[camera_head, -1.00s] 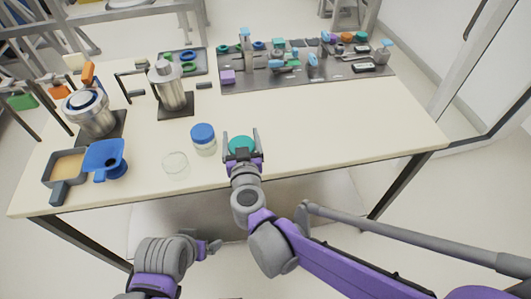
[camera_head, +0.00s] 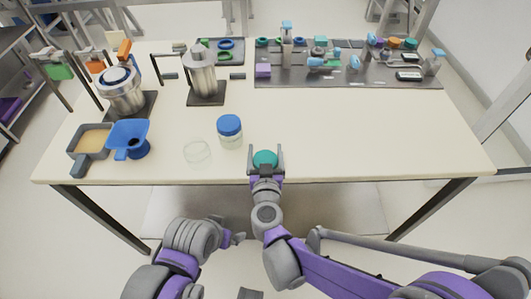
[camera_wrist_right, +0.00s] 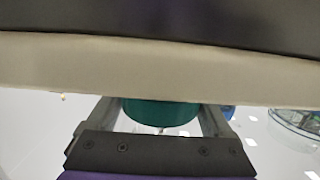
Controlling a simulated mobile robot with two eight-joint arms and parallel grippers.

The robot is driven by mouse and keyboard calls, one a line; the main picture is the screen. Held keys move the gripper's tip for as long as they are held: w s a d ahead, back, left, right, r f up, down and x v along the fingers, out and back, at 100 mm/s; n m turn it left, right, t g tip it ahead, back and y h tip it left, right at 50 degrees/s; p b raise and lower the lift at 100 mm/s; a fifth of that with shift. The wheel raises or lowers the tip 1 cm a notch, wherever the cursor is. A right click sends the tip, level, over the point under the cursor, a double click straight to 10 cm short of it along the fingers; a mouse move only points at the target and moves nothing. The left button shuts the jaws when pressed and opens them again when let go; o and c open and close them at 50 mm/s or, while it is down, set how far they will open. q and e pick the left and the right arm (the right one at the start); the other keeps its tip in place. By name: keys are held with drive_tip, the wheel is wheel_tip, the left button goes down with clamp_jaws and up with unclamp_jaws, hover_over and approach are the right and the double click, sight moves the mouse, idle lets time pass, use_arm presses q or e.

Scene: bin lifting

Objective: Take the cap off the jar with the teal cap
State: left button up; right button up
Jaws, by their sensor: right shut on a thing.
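The teal cap (camera_head: 265,159) is between the fingers of my right gripper (camera_head: 265,155), at the front edge of the table. My right gripper is shut on it. The wrist view also shows the teal cap (camera_wrist_right: 160,112) between the two fingers (camera_wrist_right: 160,118), close to the pale table edge. The jar body is hidden in the head view, so I cannot tell whether the cap still sits on it. My left gripper (camera_head: 236,238) is low in front of the table, away from the jars; its fingers are too unclear to judge.
A jar with a blue cap (camera_head: 229,130) stands just left of my right gripper. A clear glass dish (camera_head: 197,152), a blue funnel (camera_head: 128,138) and a grey pan (camera_head: 91,141) are further left. The table (camera_head: 360,135) is clear to the right. A loaded tray (camera_head: 300,83) lies behind.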

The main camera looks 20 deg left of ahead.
drive_tip(key=shift+f, duration=0.2)
drive_tip(key=shift+f, duration=0.15)
drive_tip(key=o, duration=1.3)
drive_tip(key=shift+r, duration=0.2)
drive_tip(key=shift+s+d+r, duration=0.1)
drive_tip(key=shift+s, duration=0.15)
drive_tip(key=v, duration=1.1)
drive_tip(key=shift+s+d, duration=0.15)
drive_tip(key=shift+s, duration=0.05)
